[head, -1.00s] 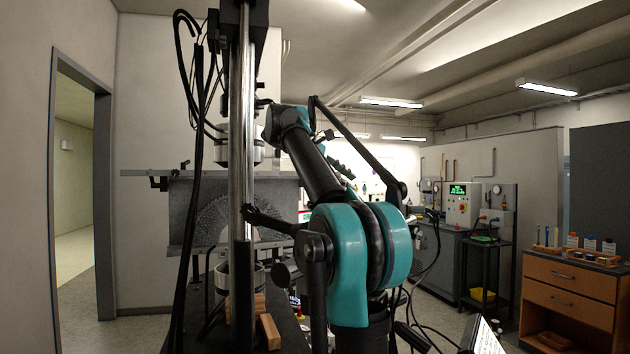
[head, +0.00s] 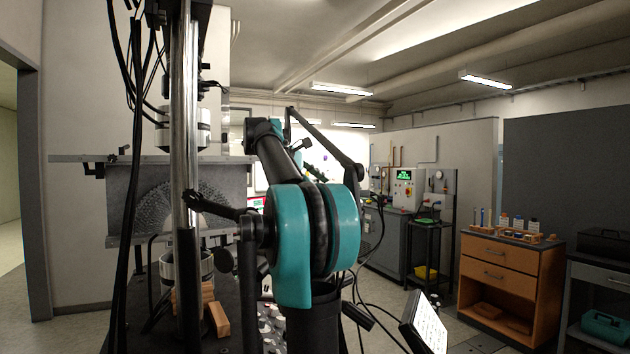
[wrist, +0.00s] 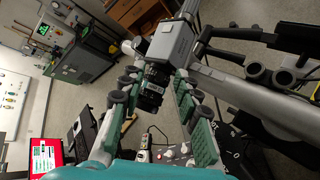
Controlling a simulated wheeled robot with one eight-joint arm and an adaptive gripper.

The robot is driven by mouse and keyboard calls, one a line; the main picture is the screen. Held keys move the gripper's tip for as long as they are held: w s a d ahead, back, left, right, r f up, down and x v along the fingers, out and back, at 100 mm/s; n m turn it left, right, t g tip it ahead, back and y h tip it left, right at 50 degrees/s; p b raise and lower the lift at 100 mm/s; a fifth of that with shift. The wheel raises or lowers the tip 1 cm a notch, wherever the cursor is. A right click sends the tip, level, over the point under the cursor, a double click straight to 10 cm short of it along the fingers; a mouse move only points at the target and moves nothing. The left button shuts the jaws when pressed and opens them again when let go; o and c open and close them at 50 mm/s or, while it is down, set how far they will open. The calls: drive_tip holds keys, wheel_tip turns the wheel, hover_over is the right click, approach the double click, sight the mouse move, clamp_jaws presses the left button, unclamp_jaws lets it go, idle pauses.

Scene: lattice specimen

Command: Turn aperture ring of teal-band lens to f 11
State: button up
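In the wrist view, a grey camera-like body (wrist: 172,44) carries a black lens (wrist: 149,92) pointing down in the picture. Small light markings show on the lens, but I cannot read any numbers or clearly make out a teal band. My gripper (wrist: 155,78) is open, with one green-padded finger on each side of the lens. I see narrow gaps beside the lens and no clear contact.
An orange drawer cabinet (head: 505,285) stands right.

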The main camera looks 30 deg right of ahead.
clamp_jaws()
drive_tip(key=shift+d, duration=0.1)
